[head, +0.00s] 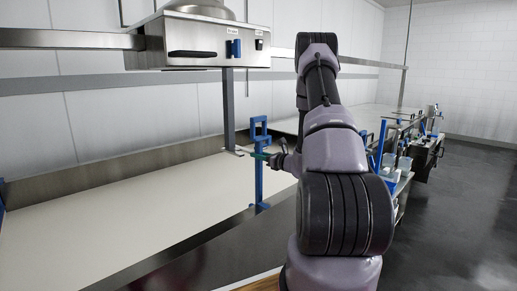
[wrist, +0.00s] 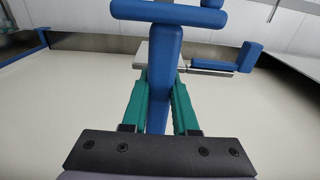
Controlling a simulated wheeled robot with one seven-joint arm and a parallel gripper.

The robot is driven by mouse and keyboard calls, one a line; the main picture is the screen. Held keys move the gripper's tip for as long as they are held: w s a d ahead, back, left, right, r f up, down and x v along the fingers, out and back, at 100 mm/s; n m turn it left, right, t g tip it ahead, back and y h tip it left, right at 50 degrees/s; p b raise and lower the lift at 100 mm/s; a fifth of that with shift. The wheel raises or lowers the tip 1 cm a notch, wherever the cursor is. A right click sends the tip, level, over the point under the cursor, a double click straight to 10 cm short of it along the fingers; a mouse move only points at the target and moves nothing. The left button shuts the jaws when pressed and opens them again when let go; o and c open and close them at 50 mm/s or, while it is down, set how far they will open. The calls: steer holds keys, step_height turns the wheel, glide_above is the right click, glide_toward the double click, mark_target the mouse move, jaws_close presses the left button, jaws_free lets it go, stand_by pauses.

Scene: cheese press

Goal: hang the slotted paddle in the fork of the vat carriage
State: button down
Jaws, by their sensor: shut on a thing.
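The slotted paddle (head: 259,182) is blue and upright, with a slotted frame at its top and a long narrow shaft. My gripper (head: 260,156) has green fingers shut on the paddle's shaft below the frame. In the wrist view the shaft (wrist: 163,62) stands between the green fingers (wrist: 158,95), with a crossbar near the top edge. The vat carriage (head: 190,44) is a steel box on a rail, with a grey post (head: 228,105) hanging down. The fork at the post's lower end is small and partly hidden beside the paddle; I cannot tell whether they touch.
A long vat with a pale surface (head: 110,215) lies below, with a steel front edge. Blue-and-steel equipment (head: 400,145) stands at the right behind my arm. Blue parts (wrist: 225,62) show behind the shaft at right in the wrist view. Dark floor is open at right.

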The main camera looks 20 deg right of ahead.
mark_target(260, 169)
steer(key=shift+f, duration=3.1)
steer(key=x, duration=1.2)
steer(key=shift+r, duration=0.35)
steer(key=shift+w+a+f, duration=0.1)
steer(key=shift+w+f, duration=0.05)
steer(key=shift+f, duration=0.35)
steer(key=shift+c, duration=2)
jaws_free()
steer(key=shift+f, duration=0.1)
steer(key=v, duration=1)
